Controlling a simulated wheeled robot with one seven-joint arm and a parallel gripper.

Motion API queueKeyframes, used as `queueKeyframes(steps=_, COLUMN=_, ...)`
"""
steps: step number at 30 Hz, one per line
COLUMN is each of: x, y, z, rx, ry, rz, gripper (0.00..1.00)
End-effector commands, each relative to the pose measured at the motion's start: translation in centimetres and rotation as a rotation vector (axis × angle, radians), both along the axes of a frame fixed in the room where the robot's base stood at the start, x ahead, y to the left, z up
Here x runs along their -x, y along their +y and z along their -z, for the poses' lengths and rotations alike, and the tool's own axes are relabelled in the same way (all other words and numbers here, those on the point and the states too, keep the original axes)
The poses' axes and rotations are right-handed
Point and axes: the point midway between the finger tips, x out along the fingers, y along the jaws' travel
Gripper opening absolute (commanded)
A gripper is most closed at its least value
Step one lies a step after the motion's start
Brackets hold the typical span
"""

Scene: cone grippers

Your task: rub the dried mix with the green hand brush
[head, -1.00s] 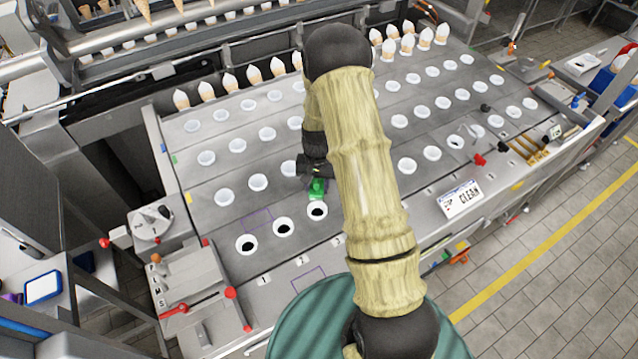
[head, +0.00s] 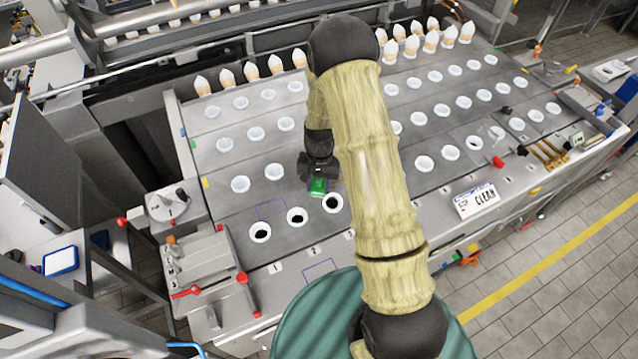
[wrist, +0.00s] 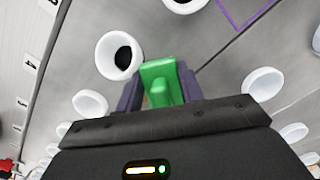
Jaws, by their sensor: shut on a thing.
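My gripper (head: 318,178) is shut on the green hand brush (head: 318,187), low over the grey cone plate, just above and left of a white-rimmed cup with a dark inside (head: 333,203). In the wrist view the green brush (wrist: 158,80) sits between my two purple-grey fingers, and the dark cup (wrist: 121,54) is beside it on the left. I cannot tell whether the brush touches the plate. I cannot make out the dried mix; the plate under the brush is hidden by the brush and my gripper.
Two more dark cups (head: 297,217) (head: 260,232) lie to the left. Rows of white cups (head: 240,184) cover the plate (head: 215,165). A purple outline (head: 271,209) is marked on it. A CLEAN sign (head: 474,200) stands at the right front edge; a red-levered box (head: 205,265) is at left.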

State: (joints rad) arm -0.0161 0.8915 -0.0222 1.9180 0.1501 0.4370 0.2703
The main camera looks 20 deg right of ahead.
Motion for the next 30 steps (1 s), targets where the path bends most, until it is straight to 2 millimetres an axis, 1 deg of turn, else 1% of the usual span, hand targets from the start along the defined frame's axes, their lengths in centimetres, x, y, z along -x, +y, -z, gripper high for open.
queueKeyframes(steps=1, x=0.4, y=-0.2, z=-0.1, rx=0.001, ry=0.01, rz=0.002, gripper=0.01)
queueKeyframes(steps=21, x=0.0, y=-0.2, z=-5.7, rx=0.002, ry=-0.001, rz=0.002, gripper=0.01)
queueKeyframes(steps=24, x=0.0, y=-0.2, z=-6.1, rx=0.001, ry=0.0, rz=0.001, gripper=0.01)
queueKeyframes(steps=30, x=0.0, y=-0.2, z=-6.0, rx=0.002, ry=-0.001, rz=0.001, gripper=0.01)
